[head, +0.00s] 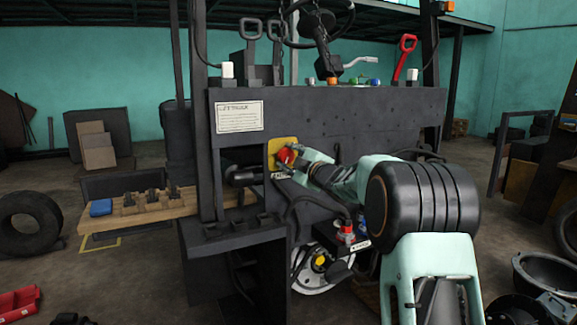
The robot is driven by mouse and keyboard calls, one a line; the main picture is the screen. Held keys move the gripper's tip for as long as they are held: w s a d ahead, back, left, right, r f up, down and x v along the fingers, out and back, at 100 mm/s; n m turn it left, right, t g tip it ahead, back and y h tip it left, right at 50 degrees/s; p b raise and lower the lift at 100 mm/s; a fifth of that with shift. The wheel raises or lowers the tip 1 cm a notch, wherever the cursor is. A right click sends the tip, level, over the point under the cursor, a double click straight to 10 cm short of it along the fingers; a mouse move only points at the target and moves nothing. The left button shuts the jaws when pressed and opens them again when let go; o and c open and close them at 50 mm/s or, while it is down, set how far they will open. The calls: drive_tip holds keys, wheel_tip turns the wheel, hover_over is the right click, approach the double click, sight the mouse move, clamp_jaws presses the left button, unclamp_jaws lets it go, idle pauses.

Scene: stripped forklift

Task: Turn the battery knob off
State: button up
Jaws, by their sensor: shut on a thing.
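The battery knob (285,155) is red and sits on a yellow plate (273,144) on the front of the dark forklift body (340,112). My gripper (290,160) reaches in from the right and is shut on the red knob. The arm hides part of the knob and the plate, and the fingertips are small in the view. I cannot tell the knob's turn angle.
A wooden plank (165,207) with small parts and a blue item (101,207) is at the left. A red-topped connector (346,231) with cables hangs below my arm. A red lever (405,57) and several coloured buttons are on top. Tyres (30,222) lie around.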

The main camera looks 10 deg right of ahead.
drive_tip(key=shift+f+n+b, duration=0.1)
drive_tip(key=shift+n+b, duration=1.1)
drive_tip(key=shift+n, duration=0.7)
drive_tip(key=o, duration=1.2)
drive_tip(key=shift+c, duration=0.2)
drive_tip(key=v, duration=1.2)
